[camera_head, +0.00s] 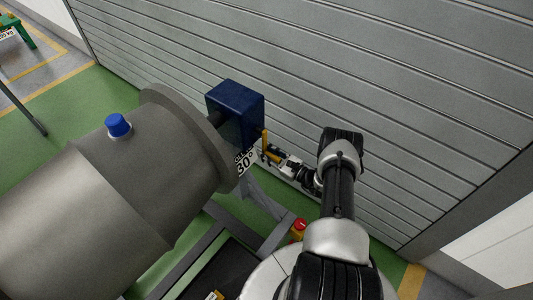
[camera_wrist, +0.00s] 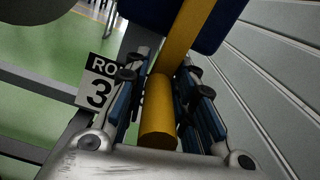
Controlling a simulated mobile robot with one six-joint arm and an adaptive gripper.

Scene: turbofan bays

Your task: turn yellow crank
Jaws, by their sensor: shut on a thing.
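The yellow crank (camera_head: 265,142) stands out from the side of a dark blue box (camera_head: 236,112) on the end of the grey engine cylinder. In the wrist view the crank's round yellow handle (camera_wrist: 160,112) points toward the camera, and its flat yellow arm runs up to the blue box. My gripper (camera_head: 275,156) is at the crank's lower end in the head view. In the wrist view my gripper (camera_wrist: 165,95) has one blue-padded finger on each side of the handle, shut on it. The handle's far end is partly hidden between the fingers.
A grey engine cylinder (camera_head: 115,185) with a blue cap (camera_head: 118,125) fills the left. A ribbed grey wall (camera_head: 400,70) stands close behind. A red-topped yellow button (camera_head: 298,228) is near the stand.

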